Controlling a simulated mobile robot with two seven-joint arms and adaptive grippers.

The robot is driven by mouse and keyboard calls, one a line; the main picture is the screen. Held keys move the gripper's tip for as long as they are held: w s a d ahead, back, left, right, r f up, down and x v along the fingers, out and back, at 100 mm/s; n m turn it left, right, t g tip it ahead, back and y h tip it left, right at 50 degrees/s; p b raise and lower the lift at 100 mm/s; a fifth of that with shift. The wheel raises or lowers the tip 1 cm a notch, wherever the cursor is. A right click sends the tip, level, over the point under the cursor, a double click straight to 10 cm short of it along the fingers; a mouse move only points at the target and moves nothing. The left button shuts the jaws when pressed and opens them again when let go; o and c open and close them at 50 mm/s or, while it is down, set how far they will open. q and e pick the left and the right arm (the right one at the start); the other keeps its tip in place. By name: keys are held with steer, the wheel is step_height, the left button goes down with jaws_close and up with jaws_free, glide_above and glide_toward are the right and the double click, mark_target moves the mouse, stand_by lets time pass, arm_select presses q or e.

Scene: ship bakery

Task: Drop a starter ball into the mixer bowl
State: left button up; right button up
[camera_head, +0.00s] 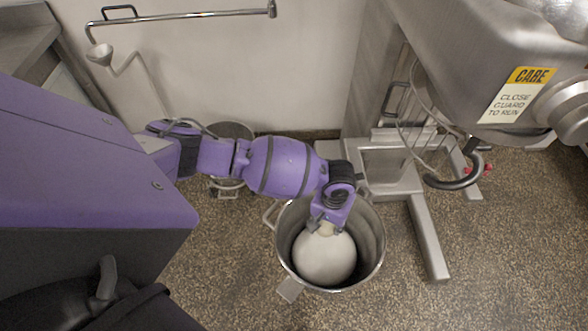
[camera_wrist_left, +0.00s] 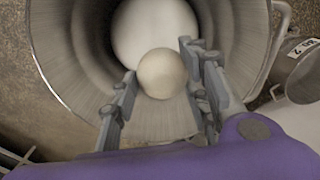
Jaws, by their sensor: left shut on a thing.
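The steel mixer bowl (camera_head: 372,247) stands on the floor below the end of my left arm, and its inner wall fills much of the left wrist view (camera_wrist_left: 62,58). A large pale dough mass (camera_head: 325,262) lies inside it, also visible in the left wrist view (camera_wrist_left: 150,28). My left gripper (camera_head: 327,226) points down over the bowl. It is shut on a small cream starter ball (camera_wrist_left: 162,73), held between the two fingers in front of the larger mass. In the head view the small ball (camera_head: 326,230) shows only partly below the fingers. My right gripper is not in view.
The mixer (camera_head: 470,60) with a guard sign (camera_head: 518,95) stands at the right, its dark hook (camera_head: 455,182) hanging right of the bowl. Its steel base leg (camera_head: 428,235) runs along the floor. A metal container (camera_head: 232,131) stands behind my arm. The floor at lower right is clear.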

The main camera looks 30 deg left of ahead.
arm_select(q)
step_height(320, 180, down, 2)
steer(key=shift+b, duration=0.35)
steer(key=o, duration=1.3)
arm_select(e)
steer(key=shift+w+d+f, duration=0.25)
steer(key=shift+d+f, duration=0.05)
arm_select(q)
step_height(320, 180, up, 12)
steer(key=shift+r, duration=0.1)
